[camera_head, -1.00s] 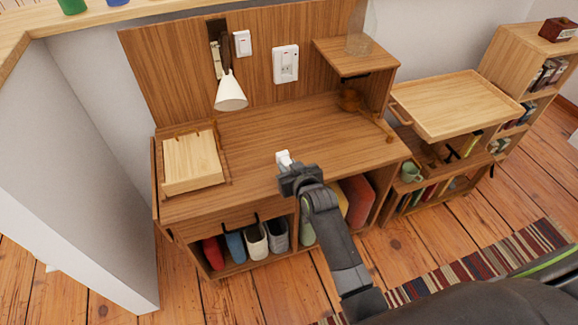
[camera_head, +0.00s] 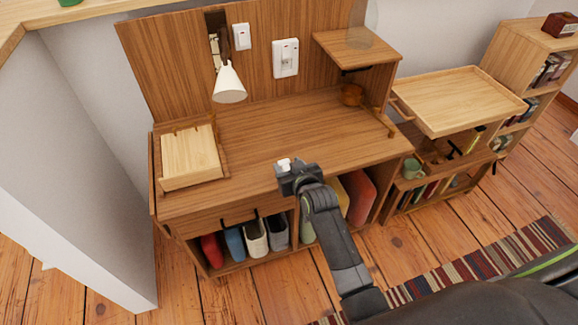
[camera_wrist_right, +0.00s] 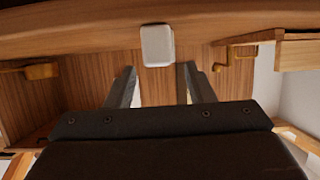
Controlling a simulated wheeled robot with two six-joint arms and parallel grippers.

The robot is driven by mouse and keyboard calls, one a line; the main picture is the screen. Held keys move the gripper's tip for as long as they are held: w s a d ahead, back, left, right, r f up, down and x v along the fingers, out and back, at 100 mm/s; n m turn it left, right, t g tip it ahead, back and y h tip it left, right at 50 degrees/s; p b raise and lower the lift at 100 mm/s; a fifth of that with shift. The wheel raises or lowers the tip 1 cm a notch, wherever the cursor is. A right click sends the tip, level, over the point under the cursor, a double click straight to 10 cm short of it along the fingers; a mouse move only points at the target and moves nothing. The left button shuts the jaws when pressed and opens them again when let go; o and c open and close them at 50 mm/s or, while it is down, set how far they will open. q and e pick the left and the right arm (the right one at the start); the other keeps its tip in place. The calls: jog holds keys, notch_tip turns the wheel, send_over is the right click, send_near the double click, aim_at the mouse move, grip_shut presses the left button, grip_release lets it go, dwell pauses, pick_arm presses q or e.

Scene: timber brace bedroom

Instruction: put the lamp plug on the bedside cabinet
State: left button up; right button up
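The lamp plug (camera_head: 283,164) is a small white block over the front part of the wooden cabinet's top (camera_head: 290,130). I cannot tell whether it rests there. My right gripper (camera_head: 296,176) is at the cabinet's front edge, just in front of the plug. In the right wrist view, the gripper (camera_wrist_right: 157,84) has its two fingers spread, and the white plug (camera_wrist_right: 157,46) appears just past the fingertips, with a gap on each side. The white-shaded lamp (camera_head: 229,84) hangs on the back panel. My left gripper is out of view.
A light wooden box (camera_head: 190,158) stands on the left of the cabinet top. A wall socket (camera_head: 286,58) and a switch (camera_head: 241,37) are on the back panel. A raised shelf (camera_head: 356,48) and a brown pot (camera_head: 352,95) are at right. The middle of the top is clear.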

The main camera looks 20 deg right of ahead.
jog(key=shift+s+r+p, duration=0.35)
jog(key=shift+s+p, duration=0.15)
jog(key=shift+p, duration=0.2)
pick_arm(q)
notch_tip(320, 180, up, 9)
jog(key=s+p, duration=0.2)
jog(key=p, duration=0.7)
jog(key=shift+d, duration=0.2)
pick_arm(e)
jog(key=v, duration=1.6)
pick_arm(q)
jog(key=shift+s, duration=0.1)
pick_arm(e)
jog(key=shift+s+f, duration=0.1)
